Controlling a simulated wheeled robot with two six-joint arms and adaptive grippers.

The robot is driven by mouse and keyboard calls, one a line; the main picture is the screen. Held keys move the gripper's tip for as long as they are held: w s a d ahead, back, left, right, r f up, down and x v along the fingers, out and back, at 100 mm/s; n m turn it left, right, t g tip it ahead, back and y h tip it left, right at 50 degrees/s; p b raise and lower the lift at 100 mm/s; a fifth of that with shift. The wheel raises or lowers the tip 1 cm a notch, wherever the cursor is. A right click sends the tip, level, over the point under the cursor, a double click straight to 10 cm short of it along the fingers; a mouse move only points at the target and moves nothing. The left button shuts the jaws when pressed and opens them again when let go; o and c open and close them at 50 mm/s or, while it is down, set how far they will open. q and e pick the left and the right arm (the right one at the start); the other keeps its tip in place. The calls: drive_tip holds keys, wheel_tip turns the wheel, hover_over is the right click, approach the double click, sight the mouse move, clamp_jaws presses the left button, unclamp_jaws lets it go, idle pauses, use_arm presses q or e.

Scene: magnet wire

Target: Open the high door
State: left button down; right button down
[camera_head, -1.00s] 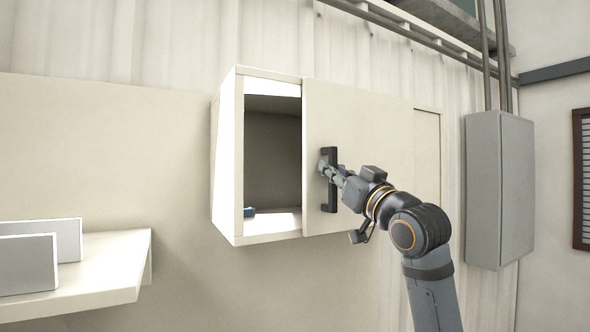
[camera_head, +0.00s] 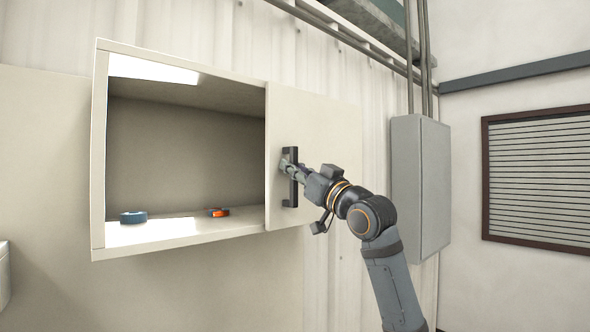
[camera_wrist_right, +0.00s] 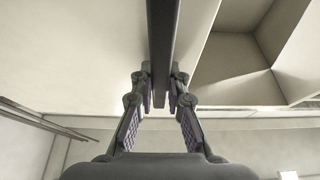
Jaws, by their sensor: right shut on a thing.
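The high door (camera_head: 318,130) is a cream sliding panel on the front of a wall cabinet (camera_head: 98,150). It stands to the right, and a wide part of the cabinet is uncovered on its left. A dark vertical handle (camera_head: 291,190) is fixed near the door's left edge. My right gripper (camera_head: 288,166) is shut on the handle; in the right wrist view its fingers (camera_wrist_right: 160,92) close on both sides of the dark handle bar (camera_wrist_right: 162,40). My left gripper is not in view.
Inside the cabinet lie a blue roll (camera_head: 133,217) and an orange-and-blue roll (camera_head: 218,212). A grey box (camera_head: 420,185) with pipes above hangs on the wall to the right. A louvred vent (camera_head: 540,180) is further right.

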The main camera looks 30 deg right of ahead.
drive_tip(key=c, duration=1.3)
unclamp_jaws()
drive_tip(key=shift+a, duration=0.1)
drive_tip(key=shift+v, duration=3.75)
